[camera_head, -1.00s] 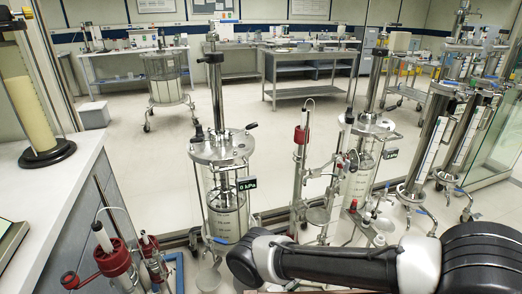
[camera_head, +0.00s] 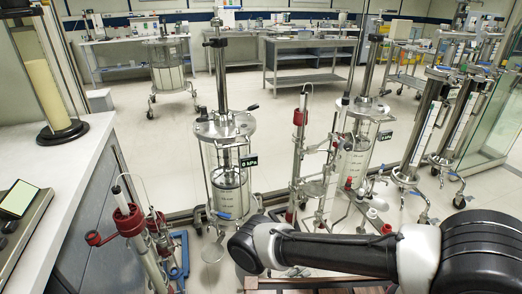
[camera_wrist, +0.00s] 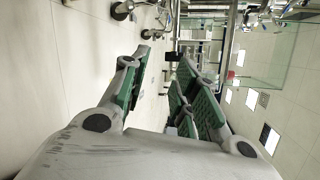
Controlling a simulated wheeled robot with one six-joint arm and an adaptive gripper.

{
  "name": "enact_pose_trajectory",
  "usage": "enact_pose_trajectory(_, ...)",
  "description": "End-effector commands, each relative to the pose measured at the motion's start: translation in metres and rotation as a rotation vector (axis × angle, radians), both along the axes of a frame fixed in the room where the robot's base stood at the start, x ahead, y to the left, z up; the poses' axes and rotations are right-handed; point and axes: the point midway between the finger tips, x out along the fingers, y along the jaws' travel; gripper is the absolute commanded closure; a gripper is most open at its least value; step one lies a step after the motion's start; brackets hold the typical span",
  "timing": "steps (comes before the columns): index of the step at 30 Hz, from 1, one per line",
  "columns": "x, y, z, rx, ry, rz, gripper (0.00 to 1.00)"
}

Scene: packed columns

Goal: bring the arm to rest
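My arm (camera_head: 335,252) reaches in from the lower right of the head view and lies roughly level across the bottom. Its near-left end is a dark rounded joint. My gripper is not visible in the head view. In the wrist view my gripper (camera_wrist: 166,62) has two grey fingers with green pads standing apart. Nothing is held between them; the floor and distant room show through the gap.
A glass column (camera_head: 228,170) with a "0 kPa" display stands just beyond my arm. A clamp stand (camera_head: 298,165) and another column (camera_head: 355,155) are to its right. A red-clamped stand (camera_head: 128,220) stands beside the white counter (camera_head: 75,165). Open floor lies behind.

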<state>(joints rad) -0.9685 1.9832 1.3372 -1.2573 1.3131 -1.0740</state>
Motion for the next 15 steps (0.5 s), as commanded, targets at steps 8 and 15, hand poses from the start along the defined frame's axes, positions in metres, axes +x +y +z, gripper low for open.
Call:
enact_pose_trajectory(8,-0.042,-0.045,0.031,0.107,-0.191,-0.266,0.70)
enact_pose_trajectory(15,-0.043,-0.040,0.100,0.238,-0.414,-0.531,0.70)
